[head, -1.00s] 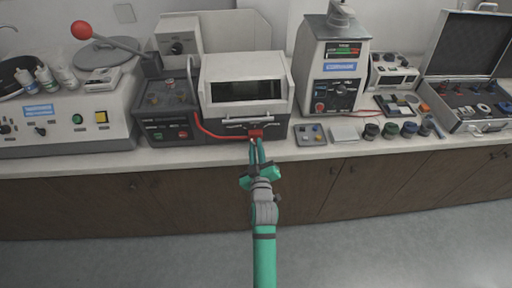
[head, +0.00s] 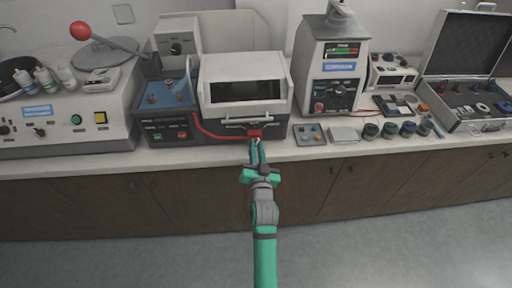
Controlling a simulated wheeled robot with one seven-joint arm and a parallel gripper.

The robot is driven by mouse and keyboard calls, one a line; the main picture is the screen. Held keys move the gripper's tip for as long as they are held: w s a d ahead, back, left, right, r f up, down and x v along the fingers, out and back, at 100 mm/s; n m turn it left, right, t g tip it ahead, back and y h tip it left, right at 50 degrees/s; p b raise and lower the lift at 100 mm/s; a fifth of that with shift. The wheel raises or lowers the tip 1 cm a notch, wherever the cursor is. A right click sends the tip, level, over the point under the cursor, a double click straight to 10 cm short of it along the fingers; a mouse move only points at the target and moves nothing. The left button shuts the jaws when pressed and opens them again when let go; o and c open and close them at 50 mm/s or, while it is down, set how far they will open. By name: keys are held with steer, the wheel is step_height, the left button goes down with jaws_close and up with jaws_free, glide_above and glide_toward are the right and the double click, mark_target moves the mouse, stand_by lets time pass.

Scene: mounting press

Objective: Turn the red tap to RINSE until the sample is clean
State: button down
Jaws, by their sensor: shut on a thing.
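The red tap (head: 255,133) is on the lower front of the white machine with the dark window (head: 246,69), at the end of a red hose (head: 208,131). My gripper (head: 256,141) reaches up from below and is shut on the red tap. Its fingers hide part of the tap, and the markings beside it are too small to read. Left of the machine is a dark unit whose open top (head: 166,94) looks bluish and wet. I cannot make out the sample.
A press with a red-knobbed lever (head: 80,30) stands at the left. A tall white machine (head: 332,65) stands to the right, with a small tray (head: 311,134), several jars and an open case (head: 466,75) beyond. The floor in front is clear.

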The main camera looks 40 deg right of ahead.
steer(key=shift+d+m, duration=0.15)
steer(key=shift+m, duration=1.85)
steer(key=shift+s, duration=0.1)
steer(key=c, duration=1.7)
jaws_free()
steer(key=shift+c, duration=0.2)
steer(key=v, duration=1.1)
steer(key=shift+d, duration=0.1)
steer(key=shift+f, duration=0.1)
